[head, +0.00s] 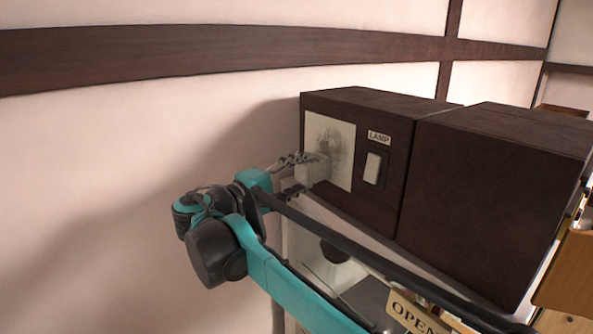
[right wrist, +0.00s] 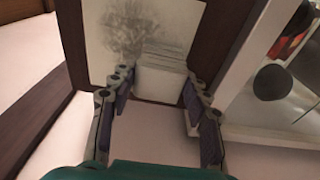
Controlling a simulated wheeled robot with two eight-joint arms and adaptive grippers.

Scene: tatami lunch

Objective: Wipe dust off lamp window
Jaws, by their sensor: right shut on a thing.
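The lamp window (head: 344,173) is a pale panel on the front of a dark brown box (head: 387,200). A grey smudge of dust (head: 328,135) covers its upper middle part. The smudge also shows in the right wrist view (right wrist: 130,28). My right gripper (head: 297,175) is shut on a whitish block (head: 313,170), which looks like a wiping pad. The block (right wrist: 161,80) is at the window's lower part, just below the smudge, and seems to touch the panel. Its face against the window is hidden. My left gripper is not in view.
A LAMP label (head: 379,138) and a white switch (head: 373,168) sit right of the window. A second dark box (head: 493,190) stands beside it. Below are a glass-like case and an OPEN sign (head: 413,314). A pale wall (head: 110,180) fills the left.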

